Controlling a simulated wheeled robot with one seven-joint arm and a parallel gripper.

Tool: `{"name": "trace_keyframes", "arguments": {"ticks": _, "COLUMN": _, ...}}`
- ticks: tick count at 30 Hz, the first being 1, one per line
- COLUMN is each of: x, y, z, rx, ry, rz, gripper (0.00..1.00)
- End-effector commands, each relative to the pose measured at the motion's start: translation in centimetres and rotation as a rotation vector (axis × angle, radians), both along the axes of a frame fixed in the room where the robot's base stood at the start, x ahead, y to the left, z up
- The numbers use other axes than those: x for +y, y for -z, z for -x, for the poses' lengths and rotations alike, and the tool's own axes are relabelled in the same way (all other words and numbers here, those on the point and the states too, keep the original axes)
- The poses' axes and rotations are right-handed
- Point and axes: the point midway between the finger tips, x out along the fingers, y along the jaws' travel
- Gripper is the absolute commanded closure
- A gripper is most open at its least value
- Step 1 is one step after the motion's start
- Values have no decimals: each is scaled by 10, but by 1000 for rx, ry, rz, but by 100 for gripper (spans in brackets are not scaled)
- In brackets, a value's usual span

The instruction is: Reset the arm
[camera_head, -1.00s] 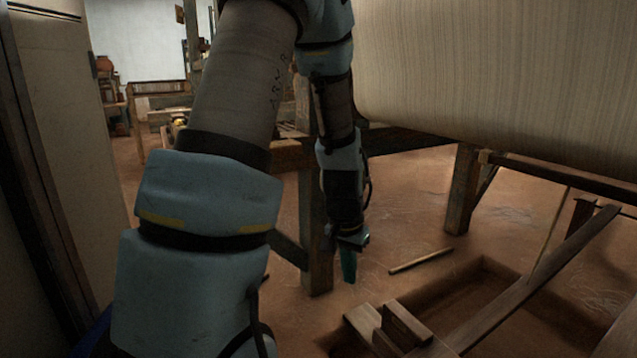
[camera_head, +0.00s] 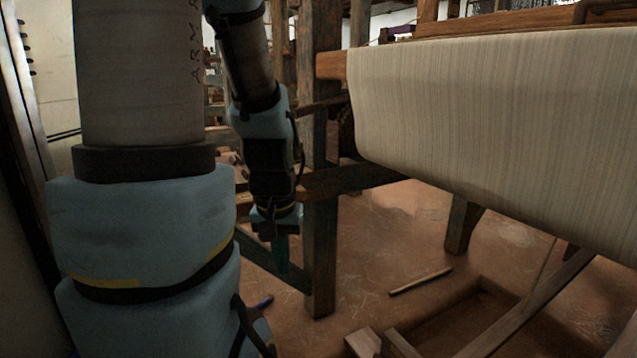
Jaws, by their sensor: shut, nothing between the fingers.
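My arm stands at the left of the head view, its thick lower links close to the camera and its forearm hanging down behind them. My gripper (camera_head: 281,254) points down at the end of the forearm, just left of a dark wooden loom post (camera_head: 320,245). Its teal fingers are together and hold nothing. The fingers are small and dim against the brace behind them.
A cloth-wound loom beam (camera_head: 490,125) fills the upper right. A wooden stick (camera_head: 420,281) lies on the clay floor near the pit (camera_head: 455,325). A wooden cross rail (camera_head: 355,178) runs beside my forearm. A pale panel (camera_head: 50,95) stands close at the left.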

Motion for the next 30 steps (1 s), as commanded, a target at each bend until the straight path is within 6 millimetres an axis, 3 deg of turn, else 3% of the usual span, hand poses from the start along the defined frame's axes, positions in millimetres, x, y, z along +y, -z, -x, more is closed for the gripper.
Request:
{"name": "trace_keyframes", "arguments": {"ticks": 1, "x": 0, "y": -35, "z": 0, "rx": 0, "ry": 0, "rz": 0, "gripper": 100}}
{"name": "trace_keyframes", "arguments": {"ticks": 18, "x": 0, "y": -214, "z": 0, "rx": 0, "ry": 1, "rz": 0, "gripper": 100}}
{"name": "trace_keyframes", "arguments": {"ticks": 24, "x": 0, "y": -256, "z": 0, "rx": 0, "ry": 1, "rz": 0, "gripper": 100}}
{"name": "trace_keyframes", "arguments": {"ticks": 30, "x": 0, "y": -268, "z": 0, "rx": 0, "ry": 1, "rz": 0, "gripper": 100}}
